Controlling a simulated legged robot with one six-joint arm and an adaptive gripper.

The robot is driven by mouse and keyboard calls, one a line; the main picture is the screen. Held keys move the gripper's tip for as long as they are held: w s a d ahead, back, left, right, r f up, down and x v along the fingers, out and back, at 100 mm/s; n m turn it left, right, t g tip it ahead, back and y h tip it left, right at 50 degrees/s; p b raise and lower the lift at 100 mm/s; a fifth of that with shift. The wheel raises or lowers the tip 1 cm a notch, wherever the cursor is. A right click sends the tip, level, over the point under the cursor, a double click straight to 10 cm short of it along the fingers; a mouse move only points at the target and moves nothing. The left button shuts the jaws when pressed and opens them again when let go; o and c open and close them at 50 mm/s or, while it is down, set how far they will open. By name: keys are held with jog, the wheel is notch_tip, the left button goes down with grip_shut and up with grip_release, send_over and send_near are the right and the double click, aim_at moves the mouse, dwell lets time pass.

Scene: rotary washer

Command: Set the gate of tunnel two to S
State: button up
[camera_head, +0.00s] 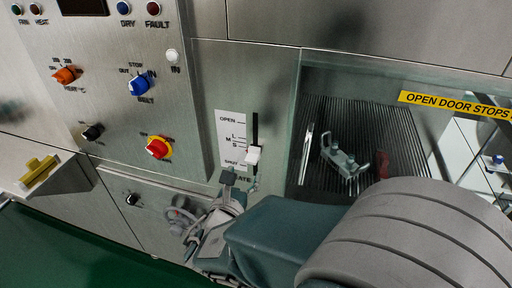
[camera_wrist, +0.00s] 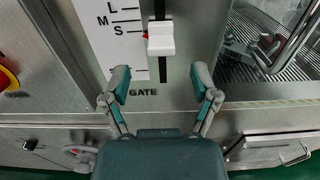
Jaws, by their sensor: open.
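The gate lever is a white knob (camera_wrist: 160,38) in a dark vertical slot, beside a white scale plate (camera_wrist: 98,30) marked L, M and S, with GATE printed below. A small red pointer at the knob's left edge sits about level with the S line, perhaps slightly below it. In the head view the knob (camera_head: 254,155) is near S, between OPEN at the top and the bottom mark. My gripper (camera_wrist: 160,75) is open and empty just below the knob in the picture, fingers spread to either side; it also shows in the head view (camera_head: 240,180). No contact shows.
Left of the scale are a red-yellow knob (camera_head: 158,147), a blue knob (camera_head: 139,85) and an orange knob (camera_head: 65,75). Right of it is a glazed opening with a ribbed conveyor (camera_head: 318,118) and a yellow door label (camera_head: 455,105). Panel around the slot is flat.

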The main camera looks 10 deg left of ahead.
aim_at(249, 163)
jog(key=w, duration=0.5)
jog(key=shift+w+d, duration=0.25)
jog(key=shift+w, duration=0.1)
